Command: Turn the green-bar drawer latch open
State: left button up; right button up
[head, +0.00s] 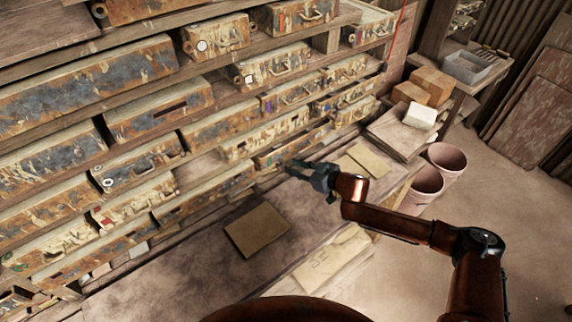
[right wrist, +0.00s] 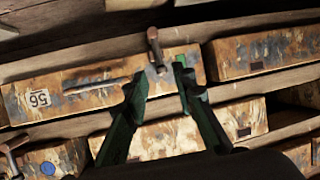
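In the right wrist view, a worn rust-and-cream drawer (right wrist: 75,74) carries a "56" tag, a long bar handle and a bright green mark (right wrist: 187,48) near its right end. A small brown latch (right wrist: 154,47) stands nearly upright at its top edge, left of the green mark. My right gripper (right wrist: 160,76) is open, its dark green fingertips on either side of the latch's lower end. I cannot tell whether they touch it. In the head view my right gripper (head: 293,168) is at the lower drawer rows and hides part of them. My left gripper is not in view.
More worn drawers (head: 88,77) fill the rack at left. A shelf board below holds a flat brown piece (head: 257,229). Clay pots (head: 422,188), cardboard boxes (head: 431,84) and a grey bin (head: 466,67) stand at right.

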jog(key=x, duration=0.5)
grip_shut()
dwell(0.3)
